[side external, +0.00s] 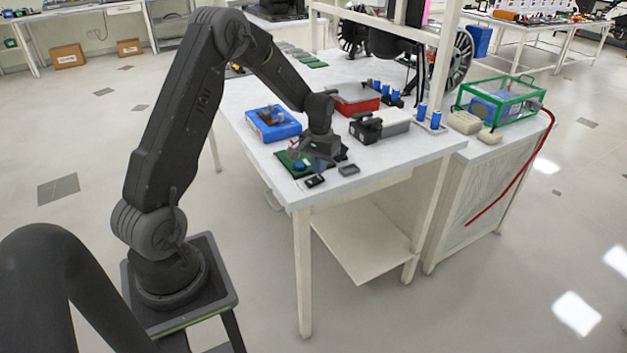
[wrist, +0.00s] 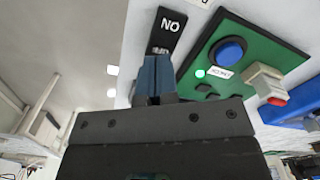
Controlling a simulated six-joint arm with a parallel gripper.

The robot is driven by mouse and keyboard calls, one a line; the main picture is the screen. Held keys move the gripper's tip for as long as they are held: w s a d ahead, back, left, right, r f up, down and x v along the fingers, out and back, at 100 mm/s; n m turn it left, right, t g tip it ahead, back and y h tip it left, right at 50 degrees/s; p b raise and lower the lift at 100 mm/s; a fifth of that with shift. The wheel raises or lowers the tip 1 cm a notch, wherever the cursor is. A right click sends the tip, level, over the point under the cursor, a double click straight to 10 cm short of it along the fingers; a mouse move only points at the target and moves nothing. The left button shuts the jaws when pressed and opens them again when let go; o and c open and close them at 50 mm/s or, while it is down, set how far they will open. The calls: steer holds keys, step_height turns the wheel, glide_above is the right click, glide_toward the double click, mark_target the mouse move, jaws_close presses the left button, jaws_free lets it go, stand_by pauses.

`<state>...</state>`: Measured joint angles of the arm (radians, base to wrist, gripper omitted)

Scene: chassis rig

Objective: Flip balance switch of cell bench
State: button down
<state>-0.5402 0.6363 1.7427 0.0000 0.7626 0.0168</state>
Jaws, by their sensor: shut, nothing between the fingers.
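A green panel (side external: 291,157) lies at the near corner of the white table; it also fills the right of the wrist view (wrist: 262,57). In the wrist view it carries a round blue button (wrist: 228,50), a lit green lamp (wrist: 200,73), a small white label, and a pale block with a red end (wrist: 272,90). A black plate (wrist: 167,30) with white lettering, partly readable as "NO", sits beside the panel. My gripper (wrist: 157,78) is shut and empty, its blue fingertips pointing toward that plate's lower end. It also shows over the panel in the side view (side external: 318,164). I cannot read which part is the balance switch.
A blue tray (side external: 274,125) stands left of my gripper. A grey and black device (side external: 380,126) and a red box (side external: 355,103) stand behind it. Blue cylinders (side external: 435,121) are at the right.

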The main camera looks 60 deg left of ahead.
steer(key=shift+f, duration=1.05)
stand_by(0.4)
steer(key=shift+r, duration=3.5)
